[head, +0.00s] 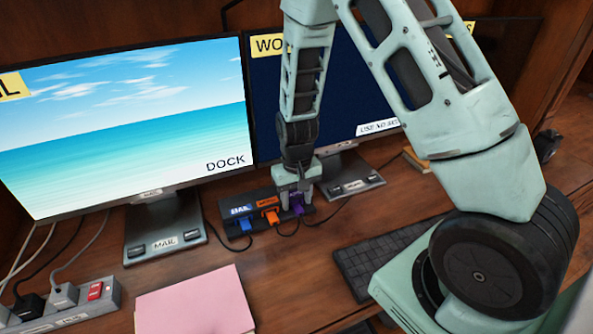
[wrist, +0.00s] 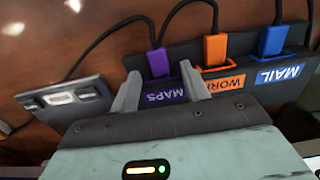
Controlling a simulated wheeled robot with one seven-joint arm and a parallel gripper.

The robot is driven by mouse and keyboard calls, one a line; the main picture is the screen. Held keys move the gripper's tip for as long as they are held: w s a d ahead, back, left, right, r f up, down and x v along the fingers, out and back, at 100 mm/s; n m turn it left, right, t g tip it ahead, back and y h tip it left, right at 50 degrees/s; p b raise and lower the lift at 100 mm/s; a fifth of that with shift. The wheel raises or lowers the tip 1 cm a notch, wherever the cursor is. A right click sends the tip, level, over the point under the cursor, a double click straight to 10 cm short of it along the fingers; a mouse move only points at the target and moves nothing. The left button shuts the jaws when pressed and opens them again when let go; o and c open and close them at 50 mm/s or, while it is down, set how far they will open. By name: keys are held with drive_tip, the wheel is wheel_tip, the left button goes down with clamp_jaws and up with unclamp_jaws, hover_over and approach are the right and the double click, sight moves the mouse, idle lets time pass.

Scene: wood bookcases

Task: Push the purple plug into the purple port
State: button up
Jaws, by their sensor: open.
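The purple plug (head: 297,208) is at the right end of the black dock box (head: 247,224) on the desk. It also shows in the wrist view (wrist: 158,62), beside the MAPS label (wrist: 164,93), with its cable running away from the box. The purple port is hidden by the plug and label area, so I cannot tell how deep the plug sits. My gripper (head: 296,192) points down over that end of the box. In the wrist view its open fingers (wrist: 160,76) stand on either side of the plug and label, apart from the plug.
An orange plug (wrist: 215,48) and a blue plug (wrist: 272,40) sit at the WORK and MAIL ports beside it. A power strip (head: 75,306), pink paper (head: 195,300) and a keyboard (head: 375,262) lie on the desk. Cables cross nearby.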

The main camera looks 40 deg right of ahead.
sight(296, 206)
wheel_tip(296, 206, up, 16)
drive_tip(key=shift+r+p, duration=0.2)
drive_tip(key=shift+p, duration=0.1)
drive_tip(key=shift+a, duration=0.1)
idle(0.4)
drive_tip(key=s+a+r+n+y, duration=0.1)
drive_tip(key=s+a+r+n, duration=0.1)
drive_tip(key=s+a, duration=0.35)
drive_tip(key=s+a+r+n, duration=0.1)
drive_tip(key=s+a+n, duration=0.25)
drive_tip(key=a, duration=0.35)
drive_tip(key=s+a+r+n, duration=0.1)
drive_tip(key=s+a+n, duration=0.3)
drive_tip(key=s, duration=0.9)
drive_tip(key=shift+s+a, duration=0.35)
drive_tip(key=shift+a, duration=0.65)
drive_tip(key=shift+n, duration=0.25)
